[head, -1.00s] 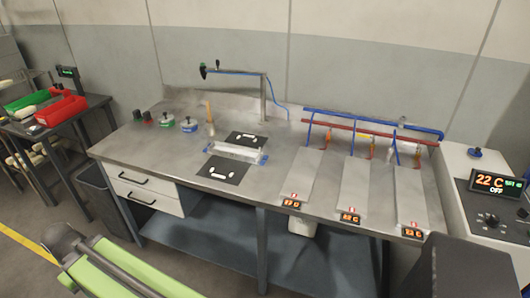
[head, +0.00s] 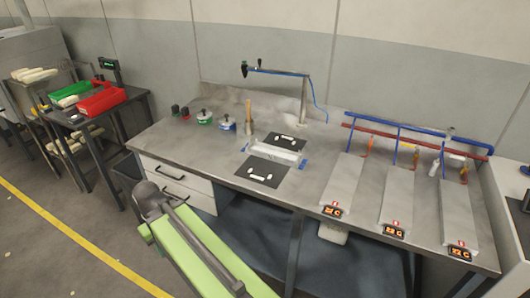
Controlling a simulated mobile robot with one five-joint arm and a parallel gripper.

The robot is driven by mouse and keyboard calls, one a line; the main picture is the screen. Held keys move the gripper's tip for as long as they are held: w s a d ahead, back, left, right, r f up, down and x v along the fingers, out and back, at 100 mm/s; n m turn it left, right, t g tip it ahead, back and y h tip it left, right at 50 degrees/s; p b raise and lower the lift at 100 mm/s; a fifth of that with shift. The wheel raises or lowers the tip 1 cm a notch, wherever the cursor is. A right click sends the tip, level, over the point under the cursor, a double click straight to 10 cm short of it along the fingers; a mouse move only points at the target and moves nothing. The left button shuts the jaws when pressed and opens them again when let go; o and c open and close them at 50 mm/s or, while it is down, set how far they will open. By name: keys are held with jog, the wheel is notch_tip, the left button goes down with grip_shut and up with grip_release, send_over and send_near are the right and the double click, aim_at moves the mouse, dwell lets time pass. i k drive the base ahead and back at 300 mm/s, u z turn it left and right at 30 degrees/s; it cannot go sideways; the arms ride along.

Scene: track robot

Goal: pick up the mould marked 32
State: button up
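No marking 32 can be read in the head view, so I cannot tell which thing is that mould. Several pale, elongated pieces that may be moulds lie on the rack (head: 38,74) at the far left; more pale pieces show lower beside the side table (head: 72,146). A whitish long block (head: 274,153) lies on the workbench (head: 215,160) between two black plates with white marks. My green arm link shows at the bottom, but my gripper is not in view.
A red bin (head: 101,101) and a green bin (head: 74,92) stand on the side table, with a small display behind. Three grey plates with orange displays (head: 395,193) fill the bench's right. Blue and red pipes run behind them. The floor at left is clear, with a yellow line (head: 80,235).

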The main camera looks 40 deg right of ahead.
aim_at(276, 154)
jog(key=i, duration=1.5)
jog(key=z, duration=0.05)
